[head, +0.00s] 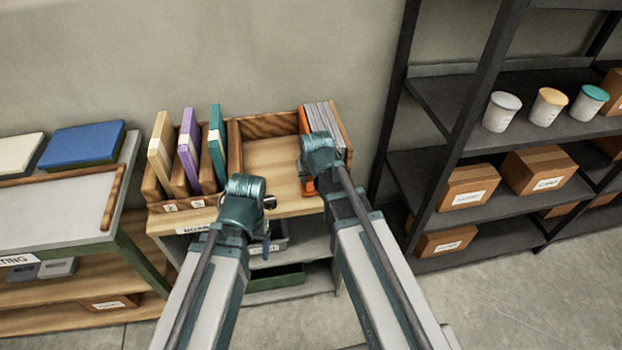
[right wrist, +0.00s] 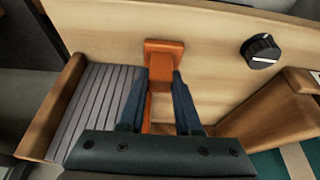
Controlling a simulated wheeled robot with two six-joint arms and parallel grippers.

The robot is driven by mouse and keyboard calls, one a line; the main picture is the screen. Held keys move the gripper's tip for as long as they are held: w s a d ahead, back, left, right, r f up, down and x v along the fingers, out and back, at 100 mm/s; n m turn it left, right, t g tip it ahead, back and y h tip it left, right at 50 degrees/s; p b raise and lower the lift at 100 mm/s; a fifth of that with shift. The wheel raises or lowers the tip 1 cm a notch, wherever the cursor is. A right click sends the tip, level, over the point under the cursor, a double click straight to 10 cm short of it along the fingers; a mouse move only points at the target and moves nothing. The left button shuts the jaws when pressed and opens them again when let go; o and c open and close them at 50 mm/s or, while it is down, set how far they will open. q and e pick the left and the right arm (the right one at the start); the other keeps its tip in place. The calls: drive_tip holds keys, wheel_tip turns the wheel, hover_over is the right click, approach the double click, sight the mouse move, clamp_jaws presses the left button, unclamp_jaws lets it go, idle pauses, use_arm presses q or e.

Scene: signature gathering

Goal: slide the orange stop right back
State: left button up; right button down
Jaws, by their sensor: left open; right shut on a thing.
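The orange stop (right wrist: 165,50) stands in the wooden tray (head: 273,153), against the left face of a row of grey slabs (head: 325,117). In the right wrist view the grey slabs (right wrist: 97,100) lie beside it. My right gripper (right wrist: 160,98) is shut on the orange stop's narrow part; in the head view the stop (head: 305,120) is partly hidden behind my right wrist. My left gripper (head: 270,215) is open and empty in front of the tray, mostly hidden by its own wrist.
Cream, purple and teal boards (head: 217,145) stand in slots left of the tray. A black knob (right wrist: 262,50) shows in the right wrist view. A dark shelf rack (head: 470,150) with cups and boxes stands right; a grey-topped table (head: 60,215) stands left. The tray's middle is bare.

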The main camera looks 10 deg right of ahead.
drive_tip(key=a, duration=0.4)
drive_tip(key=shift+a, duration=0.2)
drive_tip(key=c, duration=0.6)
unclamp_jaws()
drive_tip(key=shift+r, duration=0.15)
drive_tip(key=p+v, duration=1.2)
drive_tip(key=v, duration=0.1)
drive_tip(key=shift+r+p, duration=0.2)
drive_tip(key=shift+p, duration=0.2)
drive_tip(key=shift+s, duration=0.1)
